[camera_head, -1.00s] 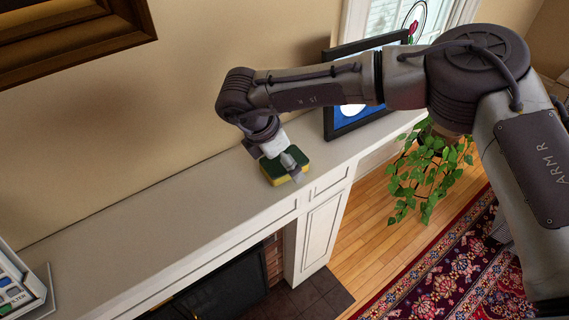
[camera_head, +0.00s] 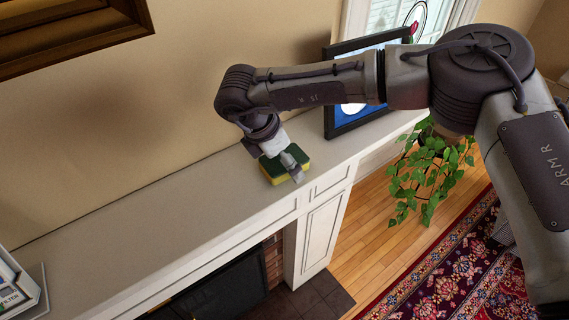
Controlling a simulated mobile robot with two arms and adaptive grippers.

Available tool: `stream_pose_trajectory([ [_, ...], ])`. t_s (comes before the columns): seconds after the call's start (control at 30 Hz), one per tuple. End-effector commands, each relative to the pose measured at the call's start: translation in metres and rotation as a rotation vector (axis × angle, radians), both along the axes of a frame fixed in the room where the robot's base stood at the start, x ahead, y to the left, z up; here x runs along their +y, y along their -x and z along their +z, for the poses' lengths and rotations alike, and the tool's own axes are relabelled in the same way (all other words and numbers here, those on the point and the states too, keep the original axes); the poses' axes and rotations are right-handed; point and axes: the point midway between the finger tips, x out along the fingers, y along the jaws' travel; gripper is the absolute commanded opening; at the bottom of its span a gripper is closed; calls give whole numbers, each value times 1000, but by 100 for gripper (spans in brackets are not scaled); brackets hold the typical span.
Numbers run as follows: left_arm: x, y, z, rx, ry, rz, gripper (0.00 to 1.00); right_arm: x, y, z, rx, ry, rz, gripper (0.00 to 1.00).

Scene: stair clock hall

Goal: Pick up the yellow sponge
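The yellow sponge (camera_head: 273,177) has a dark green top layer and lies on the mantel shelf (camera_head: 170,215), toward its right part. My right gripper (camera_head: 294,170) is directly over the sponge and covers part of it. Its fingertips point down at the sponge's right side. I cannot tell from this view whether the fingers are open or closed on it. The sponge appears to rest on the shelf. My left gripper is not in view.
A black-framed picture (camera_head: 340,120) stands on the shelf behind my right forearm. A white box (camera_head: 16,290) sits at the shelf's left end. The shelf between is clear. A leafy plant (camera_head: 430,175) and a patterned rug (camera_head: 450,265) are at the right.

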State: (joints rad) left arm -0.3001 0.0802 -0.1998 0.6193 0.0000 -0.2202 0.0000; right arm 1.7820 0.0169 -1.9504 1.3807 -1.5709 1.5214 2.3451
Motion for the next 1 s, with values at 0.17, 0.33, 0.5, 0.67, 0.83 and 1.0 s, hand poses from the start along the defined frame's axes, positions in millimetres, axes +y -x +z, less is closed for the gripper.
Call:
stream_pose_trajectory([
  [0.17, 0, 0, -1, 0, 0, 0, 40, 0, 0, 0, 0, 0, 0, 97],
  [0.33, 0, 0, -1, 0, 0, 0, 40, 0, 0, 0, 0, 0, 0, 97],
  [0.5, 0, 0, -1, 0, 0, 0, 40, 0, 0, 0, 0, 0, 0, 69],
  [0.67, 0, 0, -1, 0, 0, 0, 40, 0, 0, 0, 0, 0, 0, 55],
  [0.83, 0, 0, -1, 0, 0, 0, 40, 0, 0, 0, 0, 0, 0, 55],
  [1.0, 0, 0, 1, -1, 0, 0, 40, 0, 0, 1, 0, 0, 0, 55],
])
